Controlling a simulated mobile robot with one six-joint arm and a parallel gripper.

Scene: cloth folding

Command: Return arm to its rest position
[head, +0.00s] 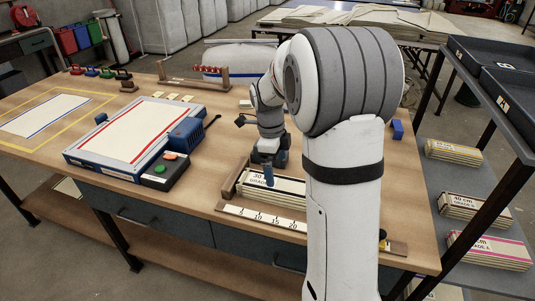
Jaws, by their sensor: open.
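My arm rises in the front right of the head view and bends down over the table. My gripper (269,174) points down, open, over the near-middle of the table. A blue finger shows just above or against a stack of folded cloth (288,187) labelled 30 and GRADE; I cannot tell if they touch. No cloth is seen held in the gripper. The stack lies in a wooden holder behind a ruler strip (262,219). My upper arm hides the right part of the stack and holder.
A blue-framed press (132,137) with a red-striped cloth (138,128) and a button box (165,171) stands left. A blue-edged cloth (43,115) lies inside a yellow outline at far left. A cloth roll (240,58) is behind. A shelf rack (495,95) stands close on the right.

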